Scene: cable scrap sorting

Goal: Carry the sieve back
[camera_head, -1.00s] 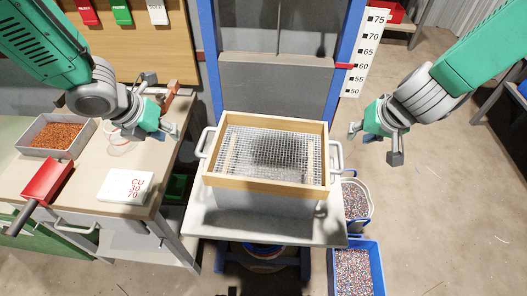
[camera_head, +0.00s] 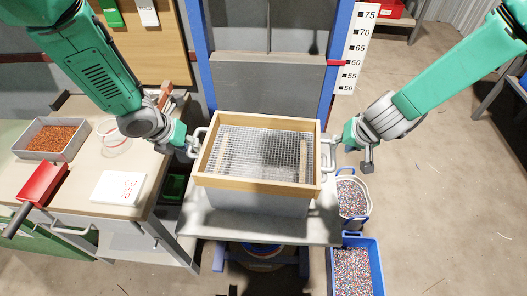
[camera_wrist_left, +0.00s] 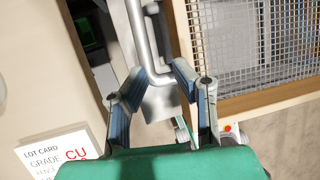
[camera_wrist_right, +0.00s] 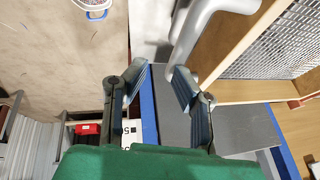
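The sieve (camera_head: 215,176), a wooden frame with wire mesh, sits level on a grey box on the lift's platform (camera_head: 325,230). My left gripper (camera_head: 194,145) is at the sieve's left handle (camera_head: 203,134). In the left wrist view my left gripper (camera_wrist_left: 160,72) has its fingers apart, with the handle (camera_wrist_left: 143,45) between them. My right gripper (camera_head: 338,143) is by the right handle (camera_head: 328,150). In the right wrist view my right gripper (camera_wrist_right: 158,72) is open. The handle (camera_wrist_right: 185,35) shows beyond the right fingertip; I cannot tell whether they touch.
A bench at the left holds a tray of copper granules (camera_head: 50,139), a red scoop (camera_head: 42,184) and a lot card (camera_head: 118,187). A bucket (camera_head: 352,197) and a blue bin (camera_head: 355,270) of granules stand on the floor at right. A blue-framed lift rises behind the sieve.

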